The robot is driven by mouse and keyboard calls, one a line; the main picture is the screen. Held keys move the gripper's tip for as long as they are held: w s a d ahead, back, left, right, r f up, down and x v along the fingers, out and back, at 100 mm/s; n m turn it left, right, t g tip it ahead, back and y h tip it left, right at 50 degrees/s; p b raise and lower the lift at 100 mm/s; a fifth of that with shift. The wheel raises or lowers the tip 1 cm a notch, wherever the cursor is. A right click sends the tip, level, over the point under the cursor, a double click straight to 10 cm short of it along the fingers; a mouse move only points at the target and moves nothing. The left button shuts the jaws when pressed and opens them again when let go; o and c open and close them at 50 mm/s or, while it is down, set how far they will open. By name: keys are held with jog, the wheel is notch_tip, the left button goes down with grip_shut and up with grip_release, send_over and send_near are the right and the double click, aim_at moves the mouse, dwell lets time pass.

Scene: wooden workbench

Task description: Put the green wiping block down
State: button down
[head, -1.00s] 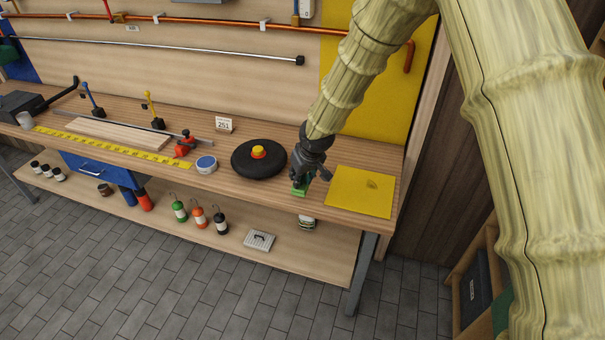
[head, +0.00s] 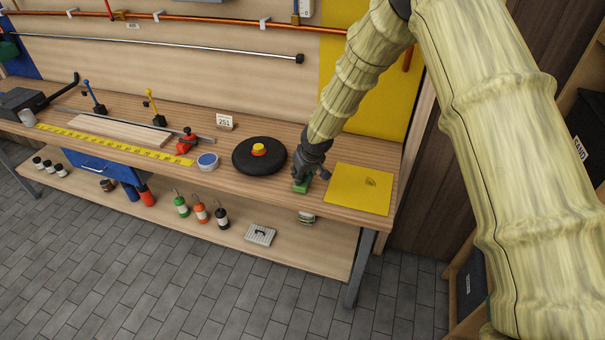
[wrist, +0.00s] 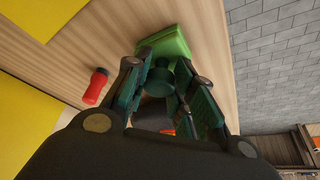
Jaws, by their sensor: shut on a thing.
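The green wiping block (head: 301,186) is at the front edge of the bench top, between the black disc and the yellow sheet. My gripper (head: 311,173) is above it, with its fingers shut on the block's upper part. In the wrist view the block's bright green base (wrist: 166,43) shows beyond the fingertips, and a dark green round grip (wrist: 158,80) sits between the fingers (wrist: 160,90). The block is at or just above the wood; I cannot tell whether it touches. My gripper hides part of it.
A small red cylinder (wrist: 96,86) is near my fingers in the wrist view. The bench's front edge (head: 270,192) is close.

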jog(key=shift+f, duration=0.15)
jog(key=c, duration=1.2)
grip_release()
jog(key=b+v, duration=0.3)
jog(key=v, duration=0.9)
jog(key=shift+r, duration=0.2)
